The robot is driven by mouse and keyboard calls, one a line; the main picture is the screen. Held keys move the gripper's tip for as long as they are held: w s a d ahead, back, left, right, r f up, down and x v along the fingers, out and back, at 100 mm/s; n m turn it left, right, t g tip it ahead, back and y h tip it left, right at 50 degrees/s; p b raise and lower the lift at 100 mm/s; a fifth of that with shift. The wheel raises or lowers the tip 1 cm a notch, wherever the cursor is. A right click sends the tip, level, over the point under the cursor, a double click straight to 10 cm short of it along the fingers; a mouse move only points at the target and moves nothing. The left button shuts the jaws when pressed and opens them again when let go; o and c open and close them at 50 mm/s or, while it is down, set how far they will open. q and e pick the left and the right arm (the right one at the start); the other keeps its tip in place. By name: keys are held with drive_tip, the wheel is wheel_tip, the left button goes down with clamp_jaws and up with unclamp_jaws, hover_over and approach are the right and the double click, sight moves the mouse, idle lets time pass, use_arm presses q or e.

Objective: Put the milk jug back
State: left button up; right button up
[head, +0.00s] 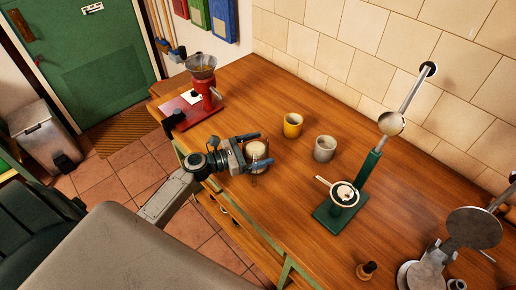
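A pale, round, cream-coloured vessel (257,149), which looks like the milk jug, stands near the front edge of the wooden counter in the head view. My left gripper (256,151) reaches it from the left, with one dark finger along its far side and the other across its near side. The near finger hides part of the vessel. I cannot tell whether the fingers press on it or are just around it. The vessel looks upright, and its handle is not clear. My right gripper is not in view.
A yellow mug (293,126) and a grey mug (324,149) stand behind and right of the vessel. A red grinder (203,92) is at the counter's left end. A green lever press (343,196) stands right, with metal equipment (472,228) beyond. Bare counter (283,185) lies between vessel and press.

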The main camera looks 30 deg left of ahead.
use_arm(q)
drive_tip(key=shift+r, duration=0.1)
drive_tip(key=shift+s+a, duration=0.1)
drive_tip(key=shift+a, duration=0.05)
drive_tip(key=b+v, duration=0.4)
drive_tip(key=v, duration=0.6)
drive_tip(key=shift+s, duration=0.15)
drive_tip(key=shift+s+a, duration=0.5)
drive_tip(key=shift+s, duration=0.05)
drive_tip(key=shift+s, duration=0.1)
